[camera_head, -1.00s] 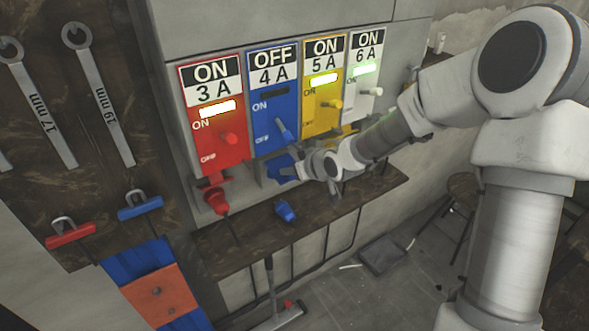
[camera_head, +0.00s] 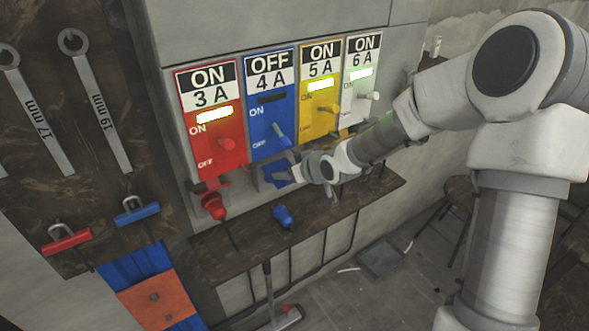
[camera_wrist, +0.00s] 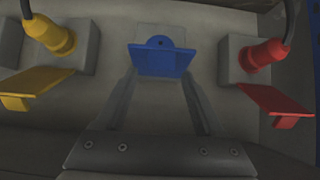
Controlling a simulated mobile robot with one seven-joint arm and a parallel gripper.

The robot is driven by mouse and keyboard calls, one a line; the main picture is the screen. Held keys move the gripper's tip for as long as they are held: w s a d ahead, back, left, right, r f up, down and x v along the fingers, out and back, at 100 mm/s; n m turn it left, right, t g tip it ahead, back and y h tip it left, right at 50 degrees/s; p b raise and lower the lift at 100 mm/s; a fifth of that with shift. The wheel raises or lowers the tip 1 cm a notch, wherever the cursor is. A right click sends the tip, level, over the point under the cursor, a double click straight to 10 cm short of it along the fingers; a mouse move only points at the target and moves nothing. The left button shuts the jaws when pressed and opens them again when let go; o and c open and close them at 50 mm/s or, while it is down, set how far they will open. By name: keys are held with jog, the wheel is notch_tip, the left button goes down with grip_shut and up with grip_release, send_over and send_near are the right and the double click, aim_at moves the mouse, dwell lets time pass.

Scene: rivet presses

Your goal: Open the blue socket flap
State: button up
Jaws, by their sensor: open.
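The blue socket flap (camera_head: 277,174) is below the blue 4 A panel (camera_head: 270,115), which reads OFF. In the wrist view the flap (camera_wrist: 163,63) is a blue plate with a rounded part and small dark hole above it. I cannot tell how far it stands from the socket. My gripper (camera_head: 291,165) is at the flap from the right in the head view and partly covers it. In the wrist view its open fingers (camera_wrist: 160,78) stand either side of the flap's near edge, with nothing gripped; contact is unclear.
A red plug (camera_head: 213,205) and a yellow plug (camera_wrist: 48,35) sit in the neighbouring sockets, near the red flap (camera_wrist: 275,98) and yellow flap (camera_wrist: 32,82). A loose blue plug (camera_head: 283,216) lies on the shelf (camera_head: 235,240) below.

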jog(key=p+v, duration=0.8)
jog(key=v, duration=0.9)
jog(key=shift+s+r+p, duration=0.15)
jog(key=shift+p, duration=0.25)
